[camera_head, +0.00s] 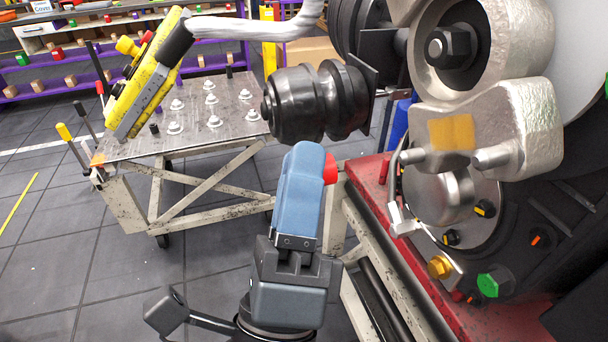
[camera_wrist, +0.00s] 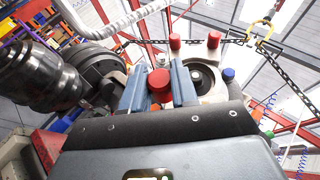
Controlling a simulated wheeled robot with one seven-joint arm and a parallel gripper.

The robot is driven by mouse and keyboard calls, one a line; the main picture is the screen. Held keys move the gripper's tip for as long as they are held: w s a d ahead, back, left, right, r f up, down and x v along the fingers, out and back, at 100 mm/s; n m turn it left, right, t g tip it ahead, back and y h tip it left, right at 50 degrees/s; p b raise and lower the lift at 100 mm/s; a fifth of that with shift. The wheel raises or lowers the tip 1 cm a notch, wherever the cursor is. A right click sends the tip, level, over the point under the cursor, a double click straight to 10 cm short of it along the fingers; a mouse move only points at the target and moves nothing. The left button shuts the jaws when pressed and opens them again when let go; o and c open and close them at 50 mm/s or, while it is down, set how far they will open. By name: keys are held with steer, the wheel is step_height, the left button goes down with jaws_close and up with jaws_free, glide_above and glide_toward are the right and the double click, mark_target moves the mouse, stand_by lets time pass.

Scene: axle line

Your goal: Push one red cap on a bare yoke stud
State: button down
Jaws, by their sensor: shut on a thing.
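My gripper (camera_head: 308,160) has blue fingers and is shut on a red cap (camera_head: 331,168), which sticks out at its right side. In the wrist view the same cap (camera_wrist: 159,84) sits between the two fingers. The cast metal yoke (camera_head: 535,118) is at the right in the head view, up and to the right of my gripper, with a gap between. Two bare-looking steel studs (camera_head: 492,157) stick out at its lower edge. Two other red caps (camera_wrist: 175,42) stand beyond the fingers in the wrist view. What lies straight behind the held cap is mostly hidden.
A black ribbed part (camera_head: 318,100) hangs just above my gripper. A red-topped bench (camera_head: 372,180) with a round hub and coloured knobs is at the right. A metal cart (camera_head: 225,85) with several white-based pegs stands behind. The floor at left is largely clear.

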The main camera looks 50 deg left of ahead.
steer(key=shift+s+d+n+g+p, duration=0.15)
steer(key=shift+n+g+p, duration=0.4)
steer(key=shift+p, duration=1.25)
steer(key=shift+w+d+f+b, duration=0.15)
steer(key=shift+w+b, duration=0.2)
steer(key=shift+w, duration=0.05)
steer(key=shift+w+d+f+b, duration=0.15)
steer(key=shift+w+b, duration=0.2)
steer(key=shift+w, duration=0.05)
steer(key=shift+w+d+r+b, duration=0.1)
steer(key=shift+w+d+b, duration=0.2)
steer(key=shift+w, duration=0.3)
steer(key=shift+w+d+b, duration=0.25)
steer(key=shift+w+b, duration=0.05)
steer(key=shift+w, duration=0.35)
steer(key=shift+w+d+r+b, duration=0.1)
steer(key=shift+w+d+b, duration=0.2)
steer(key=shift+w, duration=0.3)
steer(key=shift+w+f, duration=0.1)
steer(key=shift+w, duration=0.25)
steer(key=shift+w+d+b, duration=0.2)
steer(key=shift+w+b, duration=0.1)
steer(key=shift+b, duration=0.15)
steer(key=shift+w+d, duration=0.15)
steer(key=shift+w, duration=0.15)
steer(key=shift+w+d+b, duration=0.1)
steer(key=shift+w+b, duration=0.25)
steer(key=shift+b, duration=0.05)
steer(key=shift+w+d, duration=0.15)
steer(key=shift+w, duration=0.15)
